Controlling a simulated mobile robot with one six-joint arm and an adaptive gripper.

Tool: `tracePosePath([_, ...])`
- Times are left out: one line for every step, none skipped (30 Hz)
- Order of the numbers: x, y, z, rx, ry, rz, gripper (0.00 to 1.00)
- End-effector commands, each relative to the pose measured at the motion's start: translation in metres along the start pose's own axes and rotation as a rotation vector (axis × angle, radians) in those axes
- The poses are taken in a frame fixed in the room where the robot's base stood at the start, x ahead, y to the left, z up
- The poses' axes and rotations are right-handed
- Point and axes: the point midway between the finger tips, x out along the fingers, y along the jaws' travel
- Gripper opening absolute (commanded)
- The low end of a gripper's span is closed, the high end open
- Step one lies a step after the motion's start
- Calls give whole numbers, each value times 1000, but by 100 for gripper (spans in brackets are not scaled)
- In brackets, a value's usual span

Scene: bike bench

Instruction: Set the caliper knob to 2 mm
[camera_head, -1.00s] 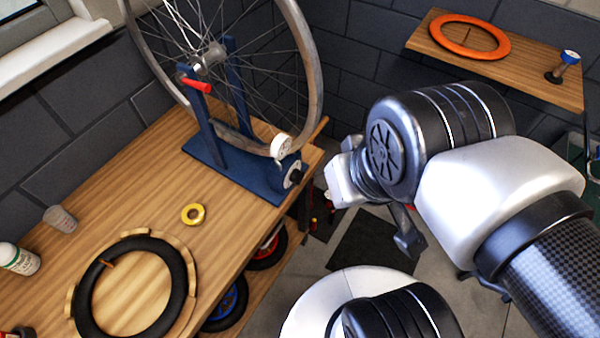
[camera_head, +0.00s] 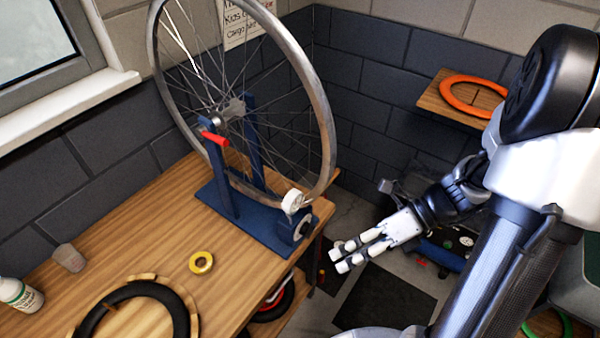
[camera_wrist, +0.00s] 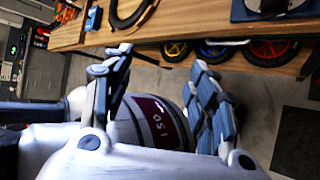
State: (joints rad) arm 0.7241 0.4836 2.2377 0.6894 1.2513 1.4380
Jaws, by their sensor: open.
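The blue truing stand (camera_head: 240,222) is on the wooden bench and carries a spoked wheel (camera_head: 322,120). At its right end is a dark round knob with a pale centre (camera_head: 302,229), which looks like the caliper knob. A white round dial (camera_head: 292,202) is just above it, by the rim. Markings on both are too small to read. My gripper (camera_head: 340,256) is open and empty, off the bench's right edge, to the right of and lower in the picture than the knob. In the wrist view its fingers (camera_wrist: 160,75) are spread apart, and the knob is not visible.
Yellow tape (camera_head: 201,262), a black tyre (camera_head: 95,318), a cup (camera_head: 68,257) and a white bottle (camera_head: 20,294) are on the bench. A red lever (camera_head: 215,138) sticks out at the wheel's axle. A wall shelf (camera_head: 437,101) holds an orange ring. Small wheels (camera_wrist: 272,50) are under the bench.

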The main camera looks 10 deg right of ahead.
Motion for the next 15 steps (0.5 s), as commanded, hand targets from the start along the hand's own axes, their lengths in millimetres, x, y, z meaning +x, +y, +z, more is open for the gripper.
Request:
tracePosePath([1, -15, -4, 162, -70, 51, 53])
tracePosePath([2, -22, -5, 259, -111, 81, 53])
tracePosePath([2, -34, -7, 387, -164, 123, 53])
tracePosePath([3, -42, -9, 481, -203, 159, 53])
tracePosePath([3, -50, -11, 575, -242, 195, 53])
tracePosePath([4, -61, -14, 699, -292, 249, 53])
tracePosePath([4, -70, -17, 790, -329, 291, 53])
tracePosePath([5, -79, -20, 881, -365, 336, 53])
tracePosePath([6, -90, -25, 999, -412, 401, 53])
tracePosePath([6, -99, -28, 1084, -446, 449, 53])
tracePosePath([7, -107, -32, 1166, -478, 501, 53])
tracePosePath([9, -117, -37, 1266, -516, 568, 53])
tracePosePath([10, -124, -41, 1335, -541, 618, 53])
tracePosePath([11, -131, -45, 1398, -563, 668, 53])
tracePosePath([13, -139, -50, 1472, -590, 728, 53])
